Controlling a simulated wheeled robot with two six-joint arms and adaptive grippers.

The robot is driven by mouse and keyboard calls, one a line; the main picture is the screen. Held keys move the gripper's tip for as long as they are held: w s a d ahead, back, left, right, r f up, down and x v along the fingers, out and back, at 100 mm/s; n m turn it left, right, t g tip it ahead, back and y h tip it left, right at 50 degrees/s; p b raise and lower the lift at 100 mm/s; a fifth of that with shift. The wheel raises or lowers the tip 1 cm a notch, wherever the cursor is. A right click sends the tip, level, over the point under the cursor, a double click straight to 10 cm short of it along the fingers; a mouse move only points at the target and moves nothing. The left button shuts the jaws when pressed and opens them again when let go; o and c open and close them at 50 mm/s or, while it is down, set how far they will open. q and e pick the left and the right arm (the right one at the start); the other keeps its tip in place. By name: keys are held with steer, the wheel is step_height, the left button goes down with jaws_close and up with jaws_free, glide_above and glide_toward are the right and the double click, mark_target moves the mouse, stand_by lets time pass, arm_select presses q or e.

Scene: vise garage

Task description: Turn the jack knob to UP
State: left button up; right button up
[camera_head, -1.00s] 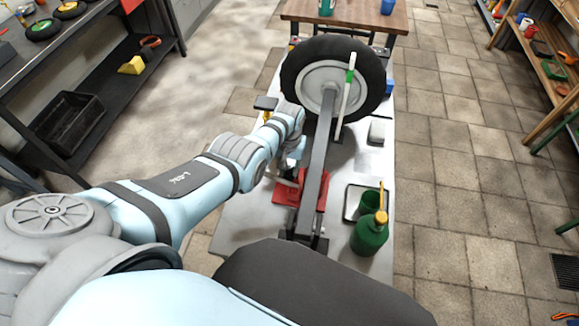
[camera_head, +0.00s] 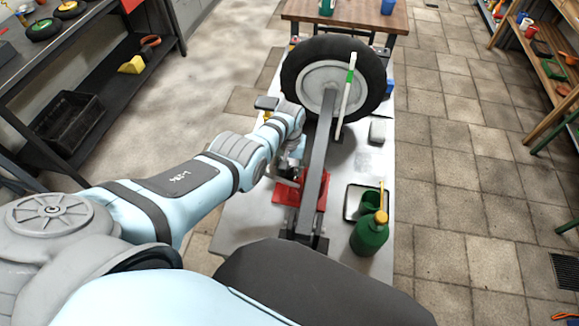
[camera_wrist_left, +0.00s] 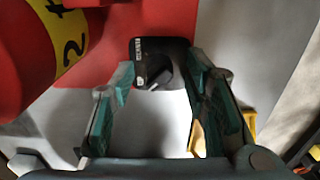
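The red jack (camera_head: 287,194) stands on the light tabletop under the grey bar of the wheel assembly. The left wrist view shows its red body (camera_wrist_left: 120,15) and a red cylinder with a yellow band (camera_wrist_left: 68,38). The black jack knob (camera_wrist_left: 157,72) sits on a black housing with a small white label (camera_wrist_left: 139,48), too small to read. My left gripper (camera_wrist_left: 160,72) is open, with one finger on each side of the knob; I cannot tell whether they touch it. In the head view my left gripper (camera_head: 283,178) is beside the jack, partly hidden by my wrist. My right gripper is not in view.
A wheel (camera_head: 374,75) stands at the bench's far end, with a green-and-white stick (camera_head: 347,95) before it. A green bottle (camera_head: 369,238) and a tray with a green cup (camera_head: 369,202) are right of the jack. Yellow pieces (camera_wrist_left: 246,123) show near the right finger.

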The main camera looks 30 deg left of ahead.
arm_select(q)
steer(key=shift+r, duration=0.15)
steer(key=shift+w+r, duration=0.15)
steer(key=shift+r, duration=0.15)
step_height(320, 180, up, 11)
stand_by(0.4)
